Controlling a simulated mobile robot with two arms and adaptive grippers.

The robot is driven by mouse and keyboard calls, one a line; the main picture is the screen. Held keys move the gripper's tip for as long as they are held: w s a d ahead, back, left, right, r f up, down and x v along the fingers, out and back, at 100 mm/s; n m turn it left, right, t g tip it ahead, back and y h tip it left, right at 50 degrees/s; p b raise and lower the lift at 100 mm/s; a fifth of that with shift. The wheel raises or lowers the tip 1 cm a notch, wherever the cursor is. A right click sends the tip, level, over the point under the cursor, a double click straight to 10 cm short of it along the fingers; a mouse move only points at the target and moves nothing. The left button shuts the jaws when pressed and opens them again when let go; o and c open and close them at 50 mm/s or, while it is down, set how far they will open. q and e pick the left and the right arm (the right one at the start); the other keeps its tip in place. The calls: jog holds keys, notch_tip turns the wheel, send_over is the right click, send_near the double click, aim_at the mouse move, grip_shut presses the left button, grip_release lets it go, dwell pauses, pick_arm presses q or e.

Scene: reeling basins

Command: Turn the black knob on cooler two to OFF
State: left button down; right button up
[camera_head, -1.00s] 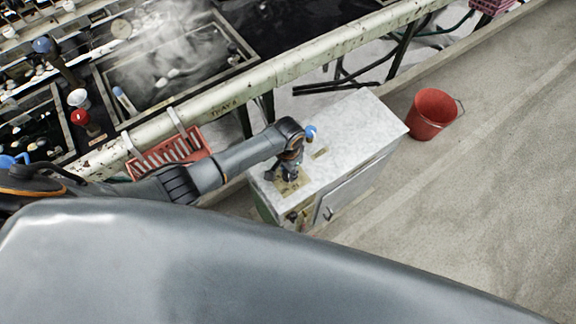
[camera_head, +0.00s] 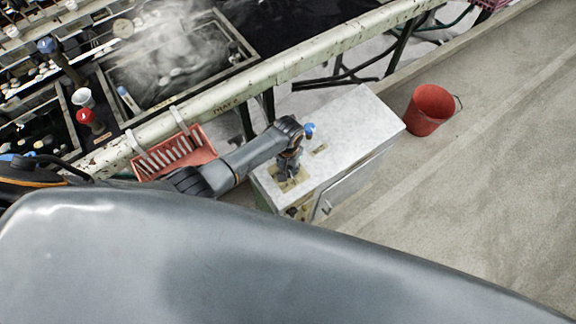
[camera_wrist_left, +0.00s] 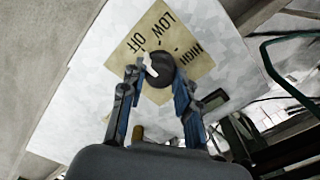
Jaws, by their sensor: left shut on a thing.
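The black knob (camera_wrist_left: 161,70) sits on a tan dial plate (camera_wrist_left: 184,38) marked OFF, LOW and HIGH. Its white pointer points up-left in the left wrist view, toward the OFF lettering. The plate is on the pale top of a cooler (camera_head: 352,122); I cannot read which number it bears. My left gripper (camera_wrist_left: 157,76) is shut on the knob, with one finger on each side. In the head view the gripper (camera_head: 287,178) points down at the cooler top and hides the knob. My right gripper is not in view.
A small blue-topped piece (camera_head: 309,130) stands close beside my left wrist. A red bucket (camera_head: 430,109) is on the floor to the right of the cooler. A red slatted basket (camera_head: 174,155) hangs by the pale rail (camera_head: 290,64), with steaming basins behind.

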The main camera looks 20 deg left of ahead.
aim_at(288, 169)
pick_arm(q)
jog(key=c, duration=1)
grip_release()
notch_tip(288, 169, up, 12)
